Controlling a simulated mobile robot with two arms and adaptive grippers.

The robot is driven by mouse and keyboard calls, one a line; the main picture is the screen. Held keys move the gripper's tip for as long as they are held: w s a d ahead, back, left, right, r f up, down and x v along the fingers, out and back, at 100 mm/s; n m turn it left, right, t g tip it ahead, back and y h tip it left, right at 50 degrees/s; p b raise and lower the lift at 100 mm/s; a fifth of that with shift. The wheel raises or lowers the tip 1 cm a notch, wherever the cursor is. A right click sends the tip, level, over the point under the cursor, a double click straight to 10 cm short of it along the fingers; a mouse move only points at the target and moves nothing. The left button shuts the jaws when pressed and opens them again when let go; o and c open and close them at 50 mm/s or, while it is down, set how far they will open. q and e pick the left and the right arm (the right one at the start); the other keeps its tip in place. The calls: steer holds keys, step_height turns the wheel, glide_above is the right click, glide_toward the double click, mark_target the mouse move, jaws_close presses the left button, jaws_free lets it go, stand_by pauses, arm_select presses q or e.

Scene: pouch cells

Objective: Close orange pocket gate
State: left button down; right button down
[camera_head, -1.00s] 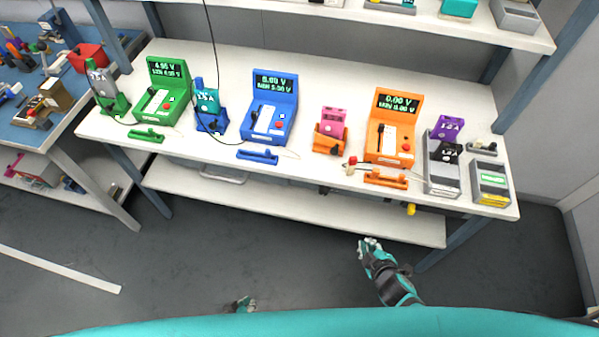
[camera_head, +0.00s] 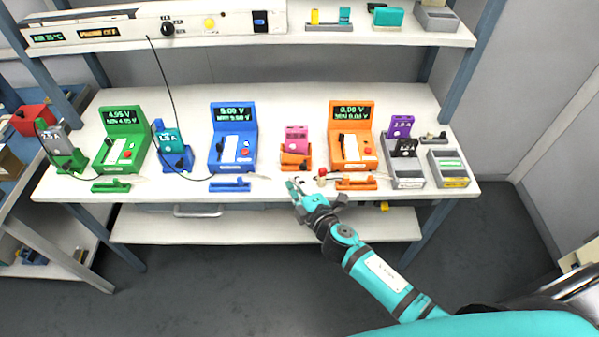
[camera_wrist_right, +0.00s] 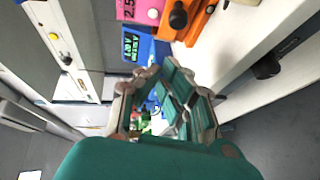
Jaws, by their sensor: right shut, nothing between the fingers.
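The orange pocket (camera_head: 289,160) stands on the bench left of the orange tester, with a pink pouch cell (camera_head: 296,135) upright in it. In the right wrist view the orange pocket (camera_wrist_right: 193,31) shows at the top, with a black knob (camera_wrist_right: 178,19) on it beside the pink cell (camera_wrist_right: 132,9). I cannot tell how far its gate stands open. My right gripper (camera_head: 291,185) is shut and empty at the bench's front edge, just in front of the pocket and apart from it. The closed fingers also show in the right wrist view (camera_wrist_right: 162,73). My left gripper is out of view.
The orange tester (camera_head: 367,154) and a low orange bar (camera_head: 357,184) are right of the pocket; a small red-topped item (camera_head: 321,175) lies close to my right gripper. The blue tester (camera_head: 226,157) is to the left. A shelf (camera_head: 300,37) runs above the bench.

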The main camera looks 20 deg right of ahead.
mark_target(304, 166)
steer(key=shift+w+d+f, duration=0.3)
steer(key=shift+w+d, duration=0.3)
steer(key=shift+w, duration=0.3)
steer(key=shift+w+d+f, duration=0.25)
steer(key=shift+w+d, duration=0.3)
steer(key=shift+w, duration=0.35)
steer(key=shift+w+d+f, duration=0.1)
steer(key=shift+w+d, duration=0.2)
steer(key=shift+d, duration=0.35)
steer(key=shift+w+d+f, duration=0.1)
steer(key=shift+w+d, duration=0.15)
steer(key=shift+d, duration=0.35)
steer(key=shift+s+r, duration=0.1)
